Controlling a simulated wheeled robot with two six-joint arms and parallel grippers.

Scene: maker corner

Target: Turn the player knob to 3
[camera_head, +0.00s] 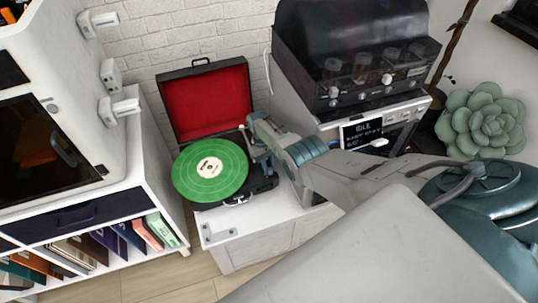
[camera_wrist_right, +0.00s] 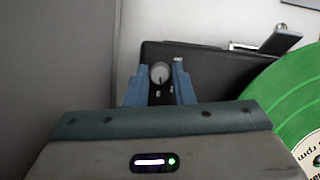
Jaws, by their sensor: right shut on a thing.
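The record player (camera_head: 206,92) is an open black case with a red lining on a white cabinet. A green record (camera_head: 211,170) lies on it and also shows at the right of the right wrist view (camera_wrist_right: 295,105). My right gripper (camera_head: 262,150) reaches over the player's right side. In the right wrist view, its two blue fingers (camera_wrist_right: 160,82) are shut on the small grey player knob (camera_wrist_right: 159,73). A dark pointer line shows on the knob; small marks beside it are too small to read. The head view hides the knob behind my gripper. My left gripper is not in view.
A white machine with a small screen reading IDLE (camera_head: 362,133) stands right of the player, with a dark amplifier-like device (camera_head: 350,60) above it. A green succulent (camera_head: 484,122) is at right.

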